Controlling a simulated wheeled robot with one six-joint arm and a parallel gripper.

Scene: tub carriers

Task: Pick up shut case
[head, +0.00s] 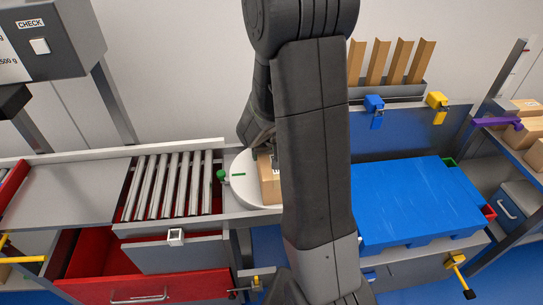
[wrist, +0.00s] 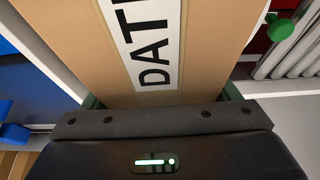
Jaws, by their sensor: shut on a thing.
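The shut case is a brown cardboard box (head: 268,187) with a white label, partly hidden behind my arm in the head view. In the wrist view the case (wrist: 75,40) fills the upper middle, and the label shows the letters "DATE" in part. My gripper (head: 264,152) is at the top of the case. In the wrist view my gripper (wrist: 163,98) has a green-edged finger on each side of the case and is shut on it. The case is over the white round turntable (head: 243,178); I cannot tell whether it touches it.
A roller conveyor (head: 168,185) lies left of the turntable, with an open red drawer (head: 90,250) below. A blue board (head: 410,200) is at the right. Upright cardboard dividers (head: 400,62) stand behind it. A shelf with boxes (head: 535,128) is at far right.

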